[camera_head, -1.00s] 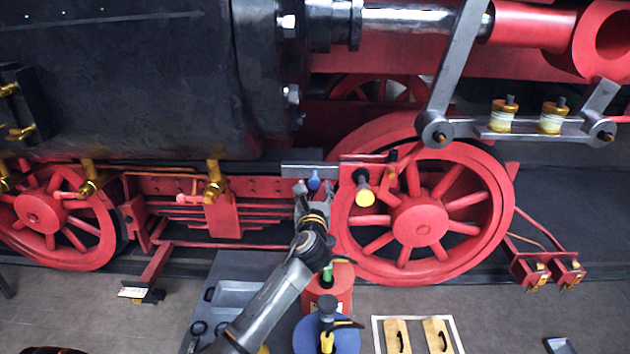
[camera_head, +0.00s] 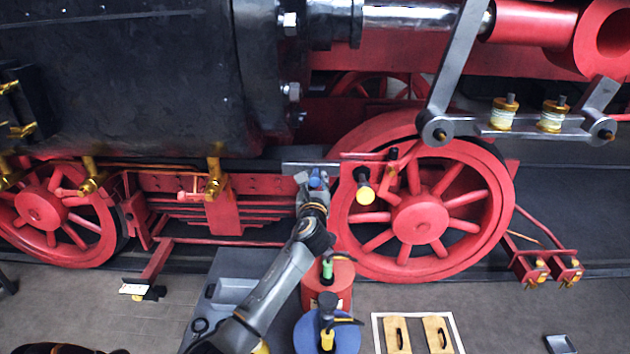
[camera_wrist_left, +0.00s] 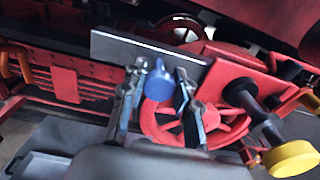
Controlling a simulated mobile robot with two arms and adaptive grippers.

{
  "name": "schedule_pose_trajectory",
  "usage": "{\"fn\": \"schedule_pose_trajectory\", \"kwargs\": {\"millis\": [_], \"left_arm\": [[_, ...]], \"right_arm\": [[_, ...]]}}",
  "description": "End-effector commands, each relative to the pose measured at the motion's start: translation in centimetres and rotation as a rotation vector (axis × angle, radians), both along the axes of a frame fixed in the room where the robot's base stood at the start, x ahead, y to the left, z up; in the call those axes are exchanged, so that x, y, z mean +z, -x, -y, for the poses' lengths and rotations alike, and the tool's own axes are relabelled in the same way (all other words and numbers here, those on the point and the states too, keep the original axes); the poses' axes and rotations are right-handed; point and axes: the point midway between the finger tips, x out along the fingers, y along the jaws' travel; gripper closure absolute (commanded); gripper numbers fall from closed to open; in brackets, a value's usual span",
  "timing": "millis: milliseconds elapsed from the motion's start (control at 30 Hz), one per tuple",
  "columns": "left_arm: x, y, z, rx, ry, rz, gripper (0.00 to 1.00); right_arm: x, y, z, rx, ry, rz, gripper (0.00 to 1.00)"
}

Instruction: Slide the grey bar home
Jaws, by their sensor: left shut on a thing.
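The grey bar (camera_head: 292,168) lies level in front of the red frame, just left of a red bracket (camera_head: 362,156). In the left wrist view the grey bar (camera_wrist_left: 118,48) runs across the upper middle, its right end against or just in front of the red bracket (camera_wrist_left: 222,78); I cannot tell which. A blue knob (camera_wrist_left: 158,84) stands out from the bar. My left gripper (camera_head: 312,179) is shut on the blue knob, with one finger on each side of it in the wrist view (camera_wrist_left: 162,80). My right gripper is not in view.
A black pin with a yellow end (camera_head: 364,187) sticks out right of the gripper. A large red spoked wheel (camera_head: 419,221) is behind it. A red can (camera_head: 340,272) and a blue can (camera_head: 345,338) stand below, near my left arm. A grey tray (camera_head: 235,284) lies left.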

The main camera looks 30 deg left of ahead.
Motion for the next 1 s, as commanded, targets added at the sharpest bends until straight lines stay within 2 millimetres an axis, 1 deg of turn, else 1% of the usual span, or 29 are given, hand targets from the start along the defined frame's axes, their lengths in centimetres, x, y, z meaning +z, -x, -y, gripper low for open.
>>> {"fn": "schedule_pose_trajectory", "kwargs": {"millis": [167, 333, 567, 600, 700, 1000], "left_arm": [[0.1, -0.3, 0.4, -0.001, 0.001, 0.001, 1.0], [0.1, -1.3, 2.2, -0.003, 0.0, 0.0, 1.0], [0.0, -1.4, 2.3, -0.004, 0.001, 0.002, 1.0], [0.0, -1.4, 2.3, -0.005, 0.001, 0.002, 0.66], [0.0, -1.3, 2.3, -0.004, 0.001, 0.002, 0.47], [0.0, -1.3, 2.2, -0.001, 0.0, 0.0, 0.47]], "right_arm": [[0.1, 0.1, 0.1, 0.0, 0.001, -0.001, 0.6], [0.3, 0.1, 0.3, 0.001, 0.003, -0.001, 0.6], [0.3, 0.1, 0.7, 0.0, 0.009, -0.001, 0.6], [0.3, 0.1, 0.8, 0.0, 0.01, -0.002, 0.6], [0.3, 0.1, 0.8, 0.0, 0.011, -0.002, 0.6], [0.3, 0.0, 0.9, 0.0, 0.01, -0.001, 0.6]]}}
